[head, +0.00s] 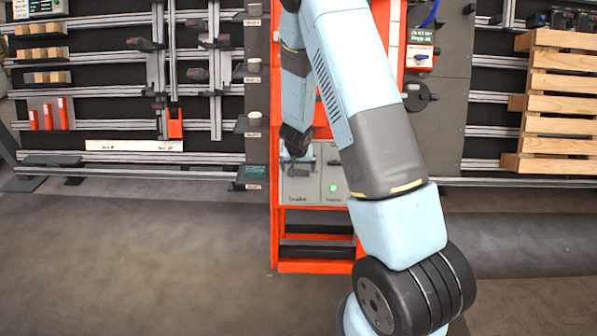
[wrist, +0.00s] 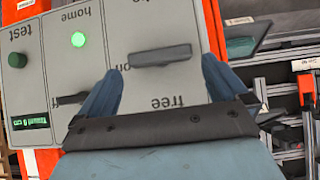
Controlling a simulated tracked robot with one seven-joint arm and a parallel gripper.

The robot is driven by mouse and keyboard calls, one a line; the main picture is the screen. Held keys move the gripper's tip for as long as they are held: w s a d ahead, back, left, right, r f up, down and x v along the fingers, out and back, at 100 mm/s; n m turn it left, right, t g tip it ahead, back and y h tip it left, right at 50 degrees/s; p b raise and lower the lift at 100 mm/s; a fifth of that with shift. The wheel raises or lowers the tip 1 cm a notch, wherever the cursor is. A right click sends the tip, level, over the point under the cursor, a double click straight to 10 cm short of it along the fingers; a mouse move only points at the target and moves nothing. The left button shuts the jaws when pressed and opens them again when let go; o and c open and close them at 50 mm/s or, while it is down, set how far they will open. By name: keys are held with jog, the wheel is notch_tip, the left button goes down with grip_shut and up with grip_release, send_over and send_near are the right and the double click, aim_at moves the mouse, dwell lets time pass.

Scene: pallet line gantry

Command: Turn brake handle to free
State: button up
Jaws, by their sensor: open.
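The brake handle (wrist: 160,55) is a dark grey bar on the grey panel (wrist: 145,18) in the wrist view. It lies nearly level across the picture. The upside-down word "free" (wrist: 167,102) is printed below it, and a partly covered "on" label is at its left. My gripper (wrist: 160,70) is open, with one blue finger on each side of the handle and a gap on both sides. Contact with the handle cannot be made out. In the head view my gripper (head: 297,142) is in front of the panel, partly covering it.
A second dark handle (wrist: 70,99) is partly behind the left finger. A lit green lamp (wrist: 78,39), a green button (wrist: 17,60) and a small display (wrist: 28,123) are also on the panel. The orange frame (head: 315,266) surrounds it. Wooden slats (head: 560,100) stand right; floor is open left.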

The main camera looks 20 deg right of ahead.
aim_at(298, 172)
jog(key=shift+x, duration=1.9)
jog(key=c, duration=0.8)
